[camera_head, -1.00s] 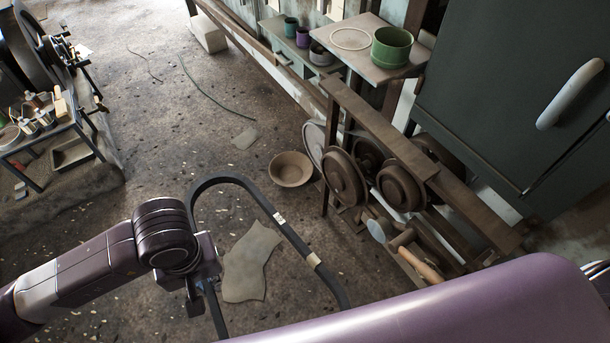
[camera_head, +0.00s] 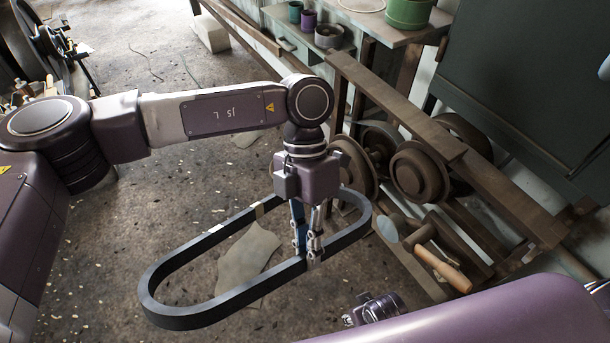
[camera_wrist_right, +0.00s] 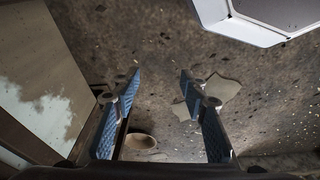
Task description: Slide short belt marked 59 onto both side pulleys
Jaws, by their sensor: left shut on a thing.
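The belt (camera_head: 205,318) is a dark closed loop, held as a long flat oval above the floor in the head view. A pale mark shows on its far side; I cannot read a number. My left gripper (camera_head: 307,252) points down and is shut on the belt's near strand, toward its right end. Two round brown pulleys (camera_head: 420,172) show on the wooden frame, behind and right of the belt. The left pulley (camera_head: 355,172) is partly hidden by my left gripper. The belt is clear of the right pulley. My right gripper (camera_wrist_right: 160,80) is open and empty in the right wrist view.
The wooden frame's beam (camera_head: 400,105) runs above the pulleys. A wooden-handled tool (camera_head: 443,268) lies low in front of it. A dark green cabinet (camera_head: 540,80) stands at right. A shelf with a green pot (camera_head: 408,12) is behind. The floor at left is mostly open.

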